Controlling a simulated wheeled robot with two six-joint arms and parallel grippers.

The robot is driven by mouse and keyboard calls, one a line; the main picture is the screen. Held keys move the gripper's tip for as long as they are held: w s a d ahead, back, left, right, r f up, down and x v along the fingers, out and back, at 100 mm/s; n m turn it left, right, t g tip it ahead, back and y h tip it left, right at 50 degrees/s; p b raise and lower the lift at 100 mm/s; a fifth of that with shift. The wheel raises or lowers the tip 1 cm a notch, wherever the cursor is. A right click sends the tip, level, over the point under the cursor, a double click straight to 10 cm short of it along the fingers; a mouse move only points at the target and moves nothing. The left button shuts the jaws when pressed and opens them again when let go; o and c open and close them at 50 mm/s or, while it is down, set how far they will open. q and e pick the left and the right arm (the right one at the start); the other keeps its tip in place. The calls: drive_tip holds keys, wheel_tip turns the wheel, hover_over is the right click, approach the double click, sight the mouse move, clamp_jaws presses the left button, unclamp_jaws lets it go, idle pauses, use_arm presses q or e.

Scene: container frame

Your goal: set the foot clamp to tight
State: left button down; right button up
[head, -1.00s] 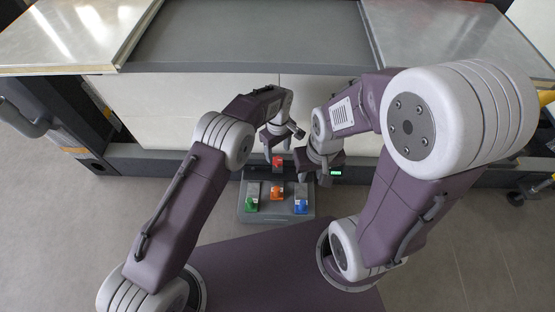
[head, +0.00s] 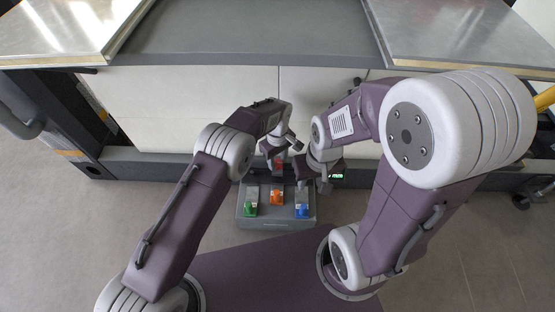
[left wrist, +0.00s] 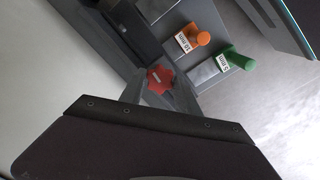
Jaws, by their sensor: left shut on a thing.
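A red star-shaped knob (left wrist: 160,79) with a small pale mark sits between the fingers of my left gripper in the left wrist view. I take it to be the foot clamp's knob. My left gripper (head: 277,163) is shut on it, at the back of a grey box (head: 275,225) on the floor. The red knob (head: 278,153) is partly hidden by the gripper in the head view. My right gripper (head: 320,184) is low at the box's right rear, near a small green display (head: 337,175). Its fingers are too small and dark to judge.
The box carries a green handle (left wrist: 239,59) labelled 5 mm, an orange handle (left wrist: 199,36) labelled 10 mm, and a blue handle (head: 303,210). White panels (head: 195,105) and a dark low rail stand behind. Grey floor is open at the left.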

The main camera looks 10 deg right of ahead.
use_arm(q)
drive_tip(key=m+p, duration=0.2)
drive_tip(key=shift+r+m+p, duration=0.2)
drive_tip(key=shift+m+p, duration=0.1)
drive_tip(key=m+p, duration=0.1)
drive_tip(key=m, duration=0.1)
drive_tip(key=shift+m, duration=0.4)
drive_tip(key=m+p, duration=0.1)
drive_tip(key=m, duration=0.2)
drive_tip(key=shift+f+m, duration=0.15)
drive_tip(key=shift+m, duration=0.15)
drive_tip(key=m, duration=0.4)
drive_tip(key=shift+m+p, duration=0.3)
drive_tip(key=m, duration=0.4)
drive_tip(key=shift+m, duration=0.3)
drive_tip(key=m, duration=1.3)
drive_tip(key=shift+m, duration=0.4)
